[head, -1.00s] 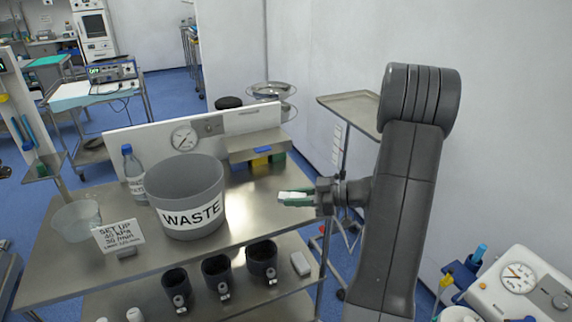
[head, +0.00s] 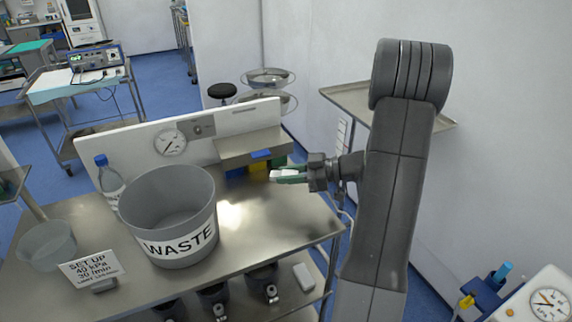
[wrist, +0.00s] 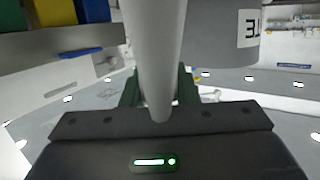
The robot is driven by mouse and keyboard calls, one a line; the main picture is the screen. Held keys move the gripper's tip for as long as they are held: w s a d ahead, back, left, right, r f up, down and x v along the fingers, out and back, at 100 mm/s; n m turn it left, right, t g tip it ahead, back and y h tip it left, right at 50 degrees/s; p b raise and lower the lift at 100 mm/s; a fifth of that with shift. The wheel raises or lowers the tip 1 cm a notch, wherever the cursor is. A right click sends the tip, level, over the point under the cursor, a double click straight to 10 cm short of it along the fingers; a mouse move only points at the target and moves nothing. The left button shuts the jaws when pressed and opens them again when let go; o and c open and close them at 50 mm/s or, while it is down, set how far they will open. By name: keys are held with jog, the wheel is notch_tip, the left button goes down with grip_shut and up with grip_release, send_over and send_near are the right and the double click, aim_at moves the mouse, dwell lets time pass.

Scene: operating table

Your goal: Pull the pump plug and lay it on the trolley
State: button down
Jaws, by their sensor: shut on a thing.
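My gripper (head: 288,175) is shut on a pale, rod-like thing, which I take to be the pump plug (head: 283,174). In the wrist view the plug (wrist: 152,60) is a smooth pale cylinder running from the top edge down between the green fingers; its far end is out of view. The gripper and plug are above the right part of the steel trolley (head: 255,240), in front of its raised back shelf. The plug looks clear of the top, though the height is hard to judge.
A grey WASTE bin (head: 170,205) stands left of my gripper, with a bottle (head: 109,182), clear bowl (head: 45,245) and set-up card (head: 92,267) further left. Coloured boxes (head: 258,165) sit under the shelf. The trolley's right front is bare. The white pump (head: 525,303) is at lower right.

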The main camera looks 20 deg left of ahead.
jog(key=shift+s+d+f+b, duration=0.1)
jog(key=shift+f+b, duration=0.55)
jog(key=shift+b, duration=0.05)
notch_tip(320, 180, down, 4)
jog(key=b, duration=0.3)
jog(key=shift+r, duration=0.2)
jog(key=c, duration=1.1)
grip_release()
jog(key=shift+o, duration=0.2)
jog(key=v, duration=1.4)
jog(key=shift+s+f, duration=0.1)
